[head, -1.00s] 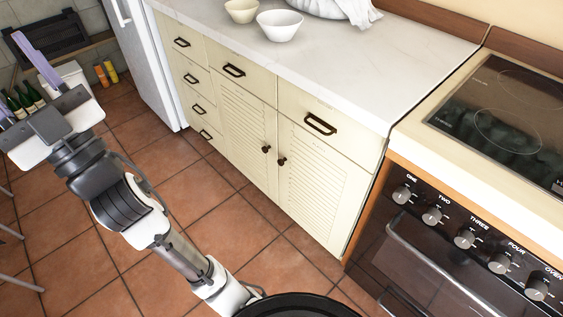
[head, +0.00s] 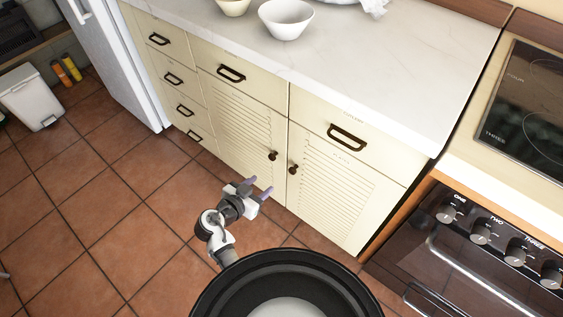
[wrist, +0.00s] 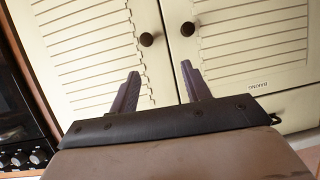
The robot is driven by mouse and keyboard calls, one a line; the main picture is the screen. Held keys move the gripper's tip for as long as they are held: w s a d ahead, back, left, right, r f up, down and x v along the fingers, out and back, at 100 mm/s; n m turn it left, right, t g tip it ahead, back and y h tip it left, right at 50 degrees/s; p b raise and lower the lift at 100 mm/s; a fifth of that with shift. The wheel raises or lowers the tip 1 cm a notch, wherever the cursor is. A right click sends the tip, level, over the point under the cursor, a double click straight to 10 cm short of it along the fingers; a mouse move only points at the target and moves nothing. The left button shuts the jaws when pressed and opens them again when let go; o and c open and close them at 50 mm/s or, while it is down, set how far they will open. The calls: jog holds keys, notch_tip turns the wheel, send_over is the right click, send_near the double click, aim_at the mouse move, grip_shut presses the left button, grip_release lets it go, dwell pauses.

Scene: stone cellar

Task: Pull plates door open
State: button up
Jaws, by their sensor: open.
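The plates door (head: 345,190) is the right one of two cream louvred cabinet doors, beside the oven; small lettering is at its top. It looks shut. Its dark round knob (head: 293,168) is at its upper left edge. In the wrist view, which is turned over, this door (wrist: 85,50) is on the left with its knob (wrist: 147,39). My gripper (head: 260,186) is open and empty, low in front of the doors. In the wrist view my gripper (wrist: 160,70) points at the seam between the doors, apart from both knobs.
The left door (head: 240,125) has its own knob (head: 273,155) close by. Drawers with dark handles are above and left. The oven (head: 460,250) stands at the right. A fridge (head: 110,60) and white bin (head: 32,100) are at the left. The tiled floor before the cabinet is clear.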

aim_at(291, 171)
jog(key=shift+m+h, duration=0.3)
jog(key=shift+h, duration=0.1)
jog(key=x, duration=0.5)
jog(key=s+p+x, duration=0.1)
jog(key=x, duration=0.3)
jog(key=d+f+x, duration=0.1)
jog(key=x, duration=0.4)
jog(key=shift+d+f+p, duration=0.15)
jog(key=shift+d+p, duration=0.15)
jog(key=shift+p, duration=0.1)
jog(key=shift+g, duration=0.3)
grip_shut()
